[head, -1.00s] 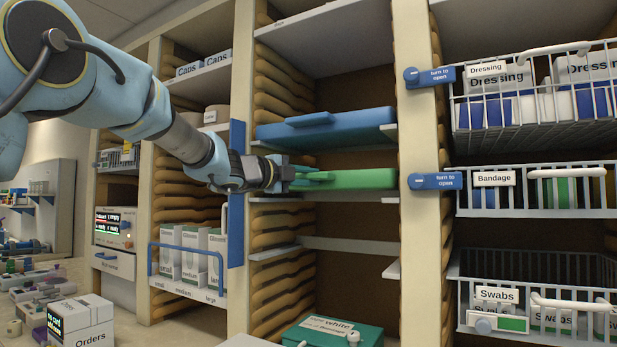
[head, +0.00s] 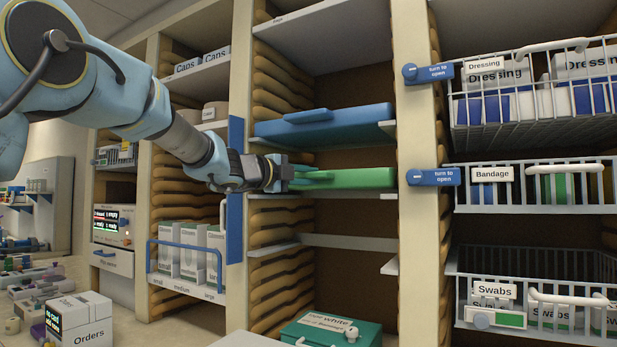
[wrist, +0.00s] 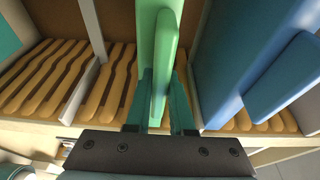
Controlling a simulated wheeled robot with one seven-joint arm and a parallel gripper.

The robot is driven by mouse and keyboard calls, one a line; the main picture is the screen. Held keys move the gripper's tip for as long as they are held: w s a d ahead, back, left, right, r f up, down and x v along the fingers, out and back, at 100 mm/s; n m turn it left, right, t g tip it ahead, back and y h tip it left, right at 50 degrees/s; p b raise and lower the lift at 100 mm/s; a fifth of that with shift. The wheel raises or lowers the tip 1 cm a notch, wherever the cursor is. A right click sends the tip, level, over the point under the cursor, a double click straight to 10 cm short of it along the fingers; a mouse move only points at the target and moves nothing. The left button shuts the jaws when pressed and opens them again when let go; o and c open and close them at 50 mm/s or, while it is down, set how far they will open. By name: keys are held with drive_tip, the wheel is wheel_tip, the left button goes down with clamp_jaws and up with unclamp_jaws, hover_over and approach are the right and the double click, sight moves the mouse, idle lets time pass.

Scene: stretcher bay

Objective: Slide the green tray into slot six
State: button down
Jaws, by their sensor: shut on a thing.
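The green tray (head: 350,178) lies level in the middle bay of the cabinet, below the blue tray (head: 335,126). My gripper (head: 296,176) is at its front left and shut on its handle. In the wrist view the green tray (wrist: 155,40) runs away from between the two fingers (wrist: 158,100). The blue tray (wrist: 250,55) stands close beside it there, with a gap between. The slotted side runners (head: 282,215) show along the bay's left wall. I cannot read any slot number, so I cannot tell which slot the tray is in.
A grey shelf strip (head: 350,243) crosses the bay lower down. A teal box (head: 320,333) sits at the bottom. Wire baskets (head: 535,187) with blue turn latches (head: 433,177) are to the right. A blue-railed shelf with white boxes (head: 190,262) is to the left.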

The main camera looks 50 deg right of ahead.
drive_tip(key=shift+f+b, duration=0.55)
drive_tip(key=shift+f, duration=0.05)
idle(0.3)
drive_tip(key=c, duration=0.7)
unclamp_jaws()
drive_tip(key=shift+f, duration=0.1)
drive_tip(key=shift+a, duration=0.1)
drive_tip(key=a+b, duration=0.4)
drive_tip(key=a, duration=0.6)
drive_tip(key=shift+w+a, duration=0.15)
drive_tip(key=shift+a, duration=0.15)
